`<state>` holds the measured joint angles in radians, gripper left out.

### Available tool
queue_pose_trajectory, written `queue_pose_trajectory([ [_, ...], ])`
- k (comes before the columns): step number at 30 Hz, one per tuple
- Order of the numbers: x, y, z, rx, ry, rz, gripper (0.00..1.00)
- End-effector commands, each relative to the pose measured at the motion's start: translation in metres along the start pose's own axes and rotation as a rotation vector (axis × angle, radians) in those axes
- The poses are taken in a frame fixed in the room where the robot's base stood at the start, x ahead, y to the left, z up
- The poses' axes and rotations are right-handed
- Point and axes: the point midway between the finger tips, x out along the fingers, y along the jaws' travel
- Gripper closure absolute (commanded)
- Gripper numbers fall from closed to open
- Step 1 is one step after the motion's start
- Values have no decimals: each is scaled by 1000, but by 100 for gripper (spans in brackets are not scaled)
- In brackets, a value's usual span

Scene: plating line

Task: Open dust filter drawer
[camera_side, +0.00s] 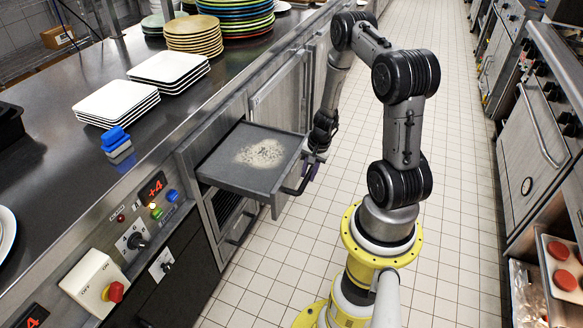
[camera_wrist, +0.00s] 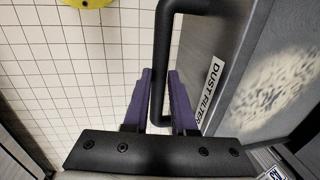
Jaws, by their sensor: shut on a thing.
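The dust filter drawer (camera_side: 222,176) is pulled out of the counter front in the side view, with a patch of pale dust on its grey surface. In the wrist view, its front carries a "DUST FILTER" label (camera_wrist: 212,84) and a black bar handle (camera_wrist: 160,60). The handle also shows in the side view (camera_side: 292,190). My gripper (camera_wrist: 160,95) has its purple fingers on either side of the handle bar and is shut on it. In the side view, my gripper (camera_side: 309,171) is at the drawer's right front edge.
The counter (camera_side: 60,150) above holds white square plates (camera_side: 117,102), stacks of round plates (camera_side: 193,35) and a blue block (camera_side: 114,136). A control panel with a red button (camera_side: 115,291) is at lower left.

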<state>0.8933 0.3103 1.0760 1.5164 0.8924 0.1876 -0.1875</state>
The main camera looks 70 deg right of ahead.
Motion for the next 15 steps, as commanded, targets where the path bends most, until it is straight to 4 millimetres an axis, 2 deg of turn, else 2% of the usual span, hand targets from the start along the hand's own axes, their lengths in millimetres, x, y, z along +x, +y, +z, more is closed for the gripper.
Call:
queue_pose_trajectory([
  [6, -6, 28, -1, 2, 1, -1, 100],
  [15, -8, 40, -1, -3, 0, 0, 100],
])
